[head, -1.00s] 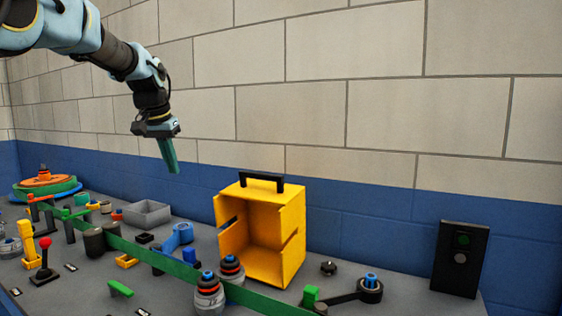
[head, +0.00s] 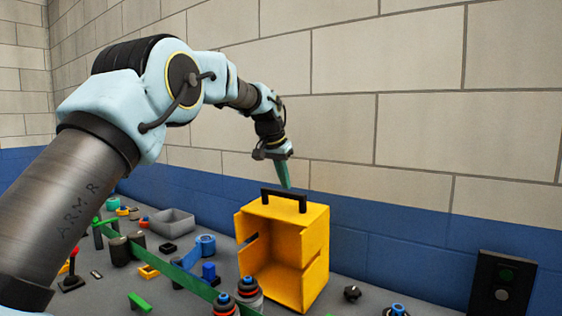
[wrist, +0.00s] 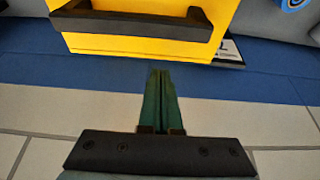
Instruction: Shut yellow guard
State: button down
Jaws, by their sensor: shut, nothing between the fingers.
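The yellow guard (head: 285,262) is a box-shaped cover standing on the grey panel, with its front side open and its hollow inside showing. A black handle (head: 284,200) is on its top, and it also shows in the wrist view (wrist: 130,24). My gripper (head: 287,186) has green fingers pointing down, just above and behind the handle near the wall. In the wrist view the fingers (wrist: 160,75) are together and empty, apart from the handle, with the guard's yellow top (wrist: 130,45) beyond.
A green strip (head: 190,282) crosses the panel in front of the guard. A grey tray (head: 171,222) and a blue part (head: 205,245) lie to the left. A black box with a button (head: 503,283) stands to the right. The blue and cream wall (head: 400,225) is close behind.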

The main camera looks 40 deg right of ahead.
aim_at(276, 205)
jog(key=shift+s+a+r, duration=0.1)
jog(key=shift+s+a, duration=0.05)
jog(key=shift+a, duration=0.45)
jog(key=shift+s+a, duration=0.1)
jog(key=shift+a, duration=0.45)
jog(key=shift+s+a, duration=0.2)
jog(key=shift+a, duration=0.55)
jog(key=shift+a+f, duration=0.1)
jog(key=shift+f, duration=0.1)
jog(key=shift+a+f, duration=0.1)
jog(key=shift+a, duration=0.05)
